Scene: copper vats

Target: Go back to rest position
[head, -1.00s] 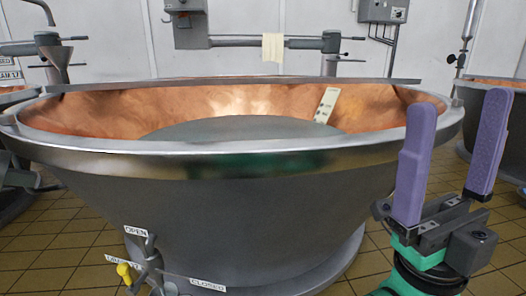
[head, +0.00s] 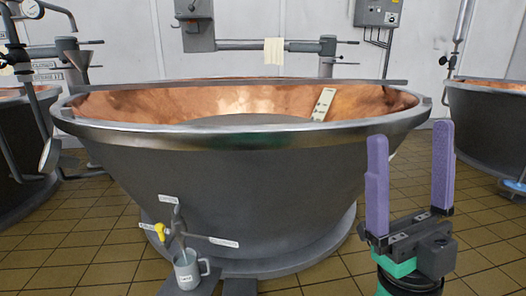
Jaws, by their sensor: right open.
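My right gripper (head: 410,188) is at the lower right of the head view, in front of the vat's right side. Its two purple fingers point up and stand wide apart, with nothing between them. My left gripper does not show. The large copper-lined vat (head: 240,165) fills the middle of the view, apart from the right gripper in the picture.
A grey mug (head: 187,270) stands below the yellow-handled valve (head: 160,230) at the vat's front. Other vats stand at the left (head: 18,140) and right (head: 490,125) edges. Tiled floor (head: 85,220) is free at the lower left.

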